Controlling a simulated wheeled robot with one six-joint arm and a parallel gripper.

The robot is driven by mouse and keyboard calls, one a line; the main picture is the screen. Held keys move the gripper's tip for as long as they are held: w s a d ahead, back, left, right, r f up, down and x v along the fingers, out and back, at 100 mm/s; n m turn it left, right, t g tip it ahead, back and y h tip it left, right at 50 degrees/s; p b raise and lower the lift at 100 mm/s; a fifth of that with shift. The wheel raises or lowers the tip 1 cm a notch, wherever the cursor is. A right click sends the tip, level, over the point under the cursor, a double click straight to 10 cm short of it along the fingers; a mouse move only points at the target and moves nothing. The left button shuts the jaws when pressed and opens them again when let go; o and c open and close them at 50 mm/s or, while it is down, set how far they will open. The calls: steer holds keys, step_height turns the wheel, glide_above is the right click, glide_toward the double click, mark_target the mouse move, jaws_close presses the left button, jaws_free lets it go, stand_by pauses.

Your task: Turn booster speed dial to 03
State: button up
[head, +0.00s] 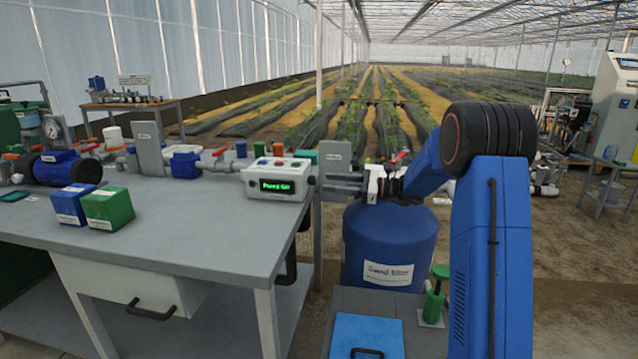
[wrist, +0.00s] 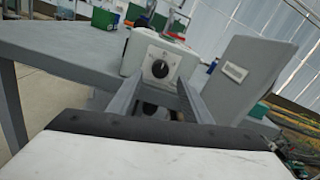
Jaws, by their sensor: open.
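The white control box (head: 278,178) stands at the right end of the grey bench, with a lit green display whose text I cannot read surely. Its black dial (wrist: 160,68) is on the side face turned to my gripper, with a light pointer mark standing roughly upright in the wrist view. Marks around the dial are too small to read. In the head view the dial (head: 312,181) shows only as a small dark edge. My gripper (wrist: 160,84) is open and empty, its two fingers pointing at the dial, one on each side in the picture. I cannot tell any contact.
A grey upright plate (head: 334,158) stands close beside my gripper. A blue sand filter tank (head: 390,245) is below my arm. Blue and green boxes (head: 108,208) sit on the bench (head: 200,240). Pipes and valves run behind the control box.

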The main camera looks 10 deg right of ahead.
mark_target(312, 180)
steer(key=shift+x, duration=2.6)
steer(key=c, duration=1.1)
steer(key=shift+m, duration=0.3)
steer(key=m, duration=1.1)
steer(key=shift+o, duration=0.2)
